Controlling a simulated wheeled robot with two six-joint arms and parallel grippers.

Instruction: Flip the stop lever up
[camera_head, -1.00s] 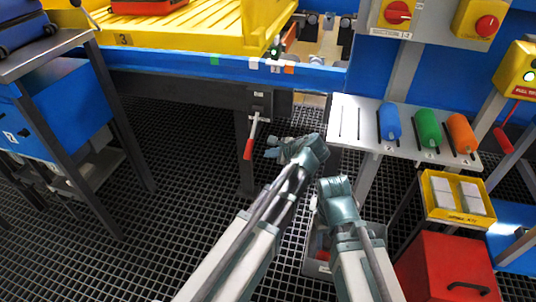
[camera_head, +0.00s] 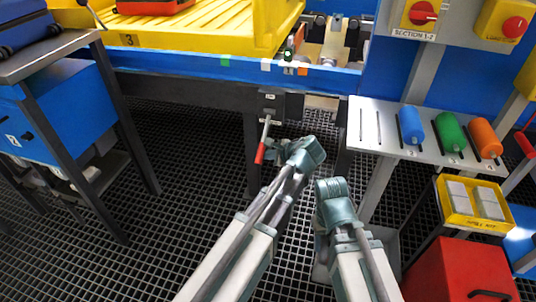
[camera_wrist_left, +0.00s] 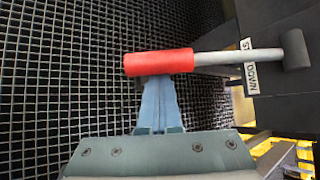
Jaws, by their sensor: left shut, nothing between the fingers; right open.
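The stop lever is a grey rod with a red handle (camera_head: 260,153). It hangs down from a dark plate under the blue conveyor beam. In the left wrist view the red handle (camera_wrist_left: 158,62) lies sideways, with a partly hidden label reading "DOWN" beside the rod. My left gripper (camera_head: 284,152) is just right of the handle. In its wrist view the shut, empty fingers (camera_wrist_left: 158,88) end at the handle's lower edge; I cannot tell whether they touch. My right gripper (camera_head: 322,222) is open, low and right of the lever, its fingers mostly hidden by my arm.
A shelf (camera_head: 375,150) with blue, green and orange cylinders stands to the right. Below it are a yellow bin (camera_head: 470,222) and a red box (camera_head: 450,270). A dark table leg (camera_head: 251,150) stands behind the lever. The grated floor left of it is clear.

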